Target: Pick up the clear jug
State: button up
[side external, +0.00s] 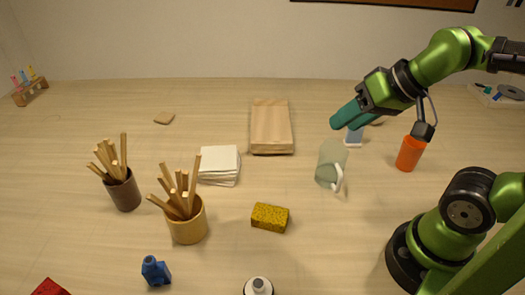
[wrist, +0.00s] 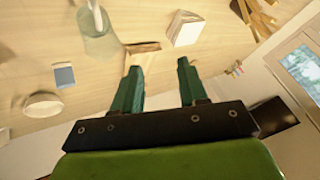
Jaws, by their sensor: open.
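The clear jug (side external: 331,160) stands upright on the table, pale green and see-through, with a white handle on its lower right side. In the wrist view the jug (wrist: 99,42) shows at the upper left, its handle at the top edge. My gripper (side external: 338,119) is above and behind the jug in the side view, apart from it. In the wrist view my gripper's two teal fingers (wrist: 159,66) are spread with nothing between them, and the jug lies to their left.
Two stick-filled cups (side external: 187,226) (side external: 124,194) stand farther left.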

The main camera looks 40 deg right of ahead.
jog(key=shift+o, duration=0.2)
jog(key=m+g+h, duration=0.2)
jog(key=g, duration=0.5)
send_near(341, 174)
notch_tip(341, 174, down, 9)
jog(key=shift+w+f, duration=0.1)
jog(key=shift+f, duration=0.05)
jog(key=shift+s+a+f, duration=0.1)
jog(key=shift+f, duration=1.2)
jog(key=shift+s+f, duration=0.1)
jog(key=shift+f, duration=1.25)
grip_shut()
